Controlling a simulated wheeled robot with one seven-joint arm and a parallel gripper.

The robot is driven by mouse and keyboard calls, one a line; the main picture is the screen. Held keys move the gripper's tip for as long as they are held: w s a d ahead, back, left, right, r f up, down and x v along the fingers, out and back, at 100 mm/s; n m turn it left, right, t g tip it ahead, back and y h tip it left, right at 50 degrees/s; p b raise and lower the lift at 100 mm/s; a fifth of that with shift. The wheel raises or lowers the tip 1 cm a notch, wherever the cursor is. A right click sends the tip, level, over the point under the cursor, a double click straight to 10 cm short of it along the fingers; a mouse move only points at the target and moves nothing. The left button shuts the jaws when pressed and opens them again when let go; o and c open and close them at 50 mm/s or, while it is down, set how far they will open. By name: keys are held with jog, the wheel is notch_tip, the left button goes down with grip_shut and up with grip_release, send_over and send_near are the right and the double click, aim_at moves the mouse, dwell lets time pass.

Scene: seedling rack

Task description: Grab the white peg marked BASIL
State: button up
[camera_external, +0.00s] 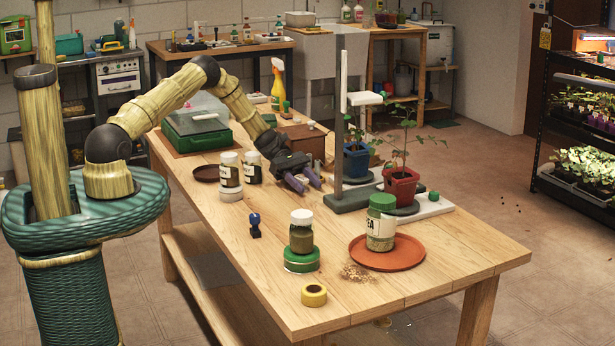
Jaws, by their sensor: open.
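I cannot make out a white peg marked BASIL, and no such lettering is readable in this view. My gripper (306,184) is over the middle of the wooden table (440,268), its purple fingers pointing down toward the lower right. The fingers are apart, with nothing visible between them. It is left of a grey upright stand (338,140) that carries white pieces (364,98) near its top. Whether any of these is the peg I cannot tell. My arm and gripper hide part of the table behind them.
Potted plants in a blue pot (356,162) and a red pot (400,188) stand right of my gripper. Two jars (230,176) are to its left. A green-lidded jar (381,230) stands on an orange saucer (398,262); a white-lidded jar (301,237) and yellow tape (314,295) are in front.

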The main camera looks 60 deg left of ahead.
grip_shut()
notch_tip(320, 180, up, 28)
jog(key=shift+b, duration=0.4)
dwell(0.7)
